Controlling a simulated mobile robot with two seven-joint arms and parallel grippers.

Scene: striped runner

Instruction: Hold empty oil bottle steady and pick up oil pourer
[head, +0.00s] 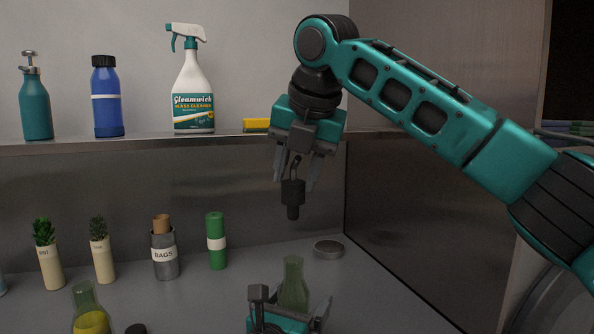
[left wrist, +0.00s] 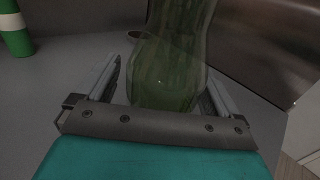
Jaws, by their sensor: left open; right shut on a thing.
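The empty oil bottle (head: 293,272) is translucent green and stands upright on the counter in the head view. It also fills the middle of the left wrist view (left wrist: 180,50). My left gripper (head: 292,302) is open at the bottle, with one finger on each side of its body; the left wrist view shows the same fingers (left wrist: 163,85). The oil pourer (head: 292,197) is dark, with a thin bent spout on top. My right gripper (head: 296,180) points down and is shut on the pourer, holding it in the air above the bottle, apart from its neck.
A round metal lid (head: 328,248) lies right of the bottle. A green roll (head: 216,258), a bags canister (head: 165,267) and potted plants stand to the left. A bottle with yellow oil (head: 90,321) is at front left. The shelf (head: 230,138) behind holds a spray bottle (head: 193,90).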

